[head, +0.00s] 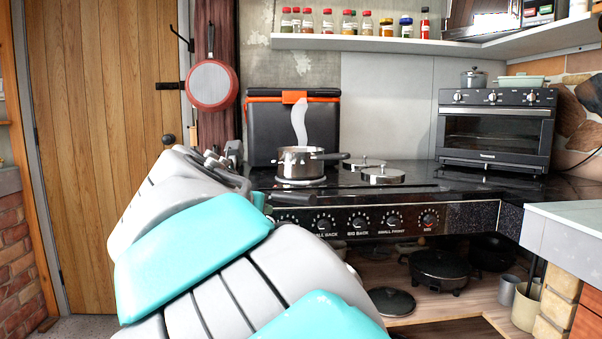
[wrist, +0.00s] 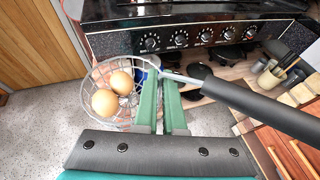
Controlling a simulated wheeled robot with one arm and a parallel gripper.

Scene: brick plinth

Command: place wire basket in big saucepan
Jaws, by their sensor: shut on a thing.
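The wire basket (wrist: 112,112) shows in the wrist view as a round mesh bowl with two brown eggs (wrist: 105,102) in it and a long black handle (wrist: 270,108) running right. My gripper (wrist: 161,82) has its green fingers shut on the basket's handle stem, beside the bowl. The basket hangs in front of the stove, above the floor. In the head view my arm hides the gripper and basket. A steel saucepan (head: 299,165) with a dark handle to the right stands upright on the back left of the stove. A white wavy shape rises over it; its inside is hidden.
The black stove top (head: 420,178) has covered hotplates (head: 382,175) right of the saucepan. A black orange-trimmed box (head: 262,130) stands behind it, and an oven (head: 495,130) stands right. Pans fill the shelf below. A counter (head: 570,220) juts out at right.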

